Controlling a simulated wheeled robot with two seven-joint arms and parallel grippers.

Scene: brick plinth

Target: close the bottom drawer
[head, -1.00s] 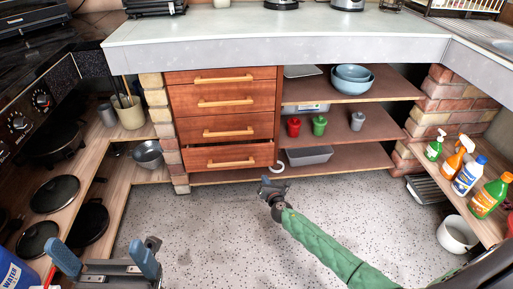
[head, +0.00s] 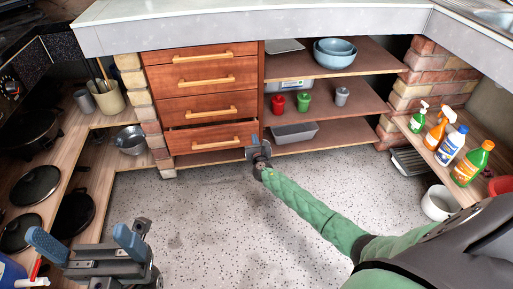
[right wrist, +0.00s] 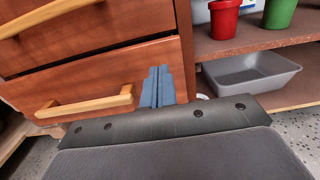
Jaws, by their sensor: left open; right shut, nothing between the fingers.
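The bottom drawer (head: 184,143) is the lowest of the wooden drawers and stands slightly out from the front above it, with a narrow opening along its top. Its pale wooden handle (head: 216,143) also shows in the right wrist view (right wrist: 88,103). My right gripper (head: 254,143) is shut and empty, at the right end of the drawer front. In the right wrist view its blue fingers (right wrist: 157,87) are in front of the drawer face, right of the handle; I cannot tell whether they touch it. My left gripper (head: 88,243) is open and empty, low at the left, far from the drawer.
Open shelves right of the drawers hold a grey tray (head: 294,132), red and green cups (head: 303,101) and blue bowls (head: 334,52). A brick pillar (head: 150,128) stands left of the drawers. The speckled floor (head: 200,215) in front is clear.

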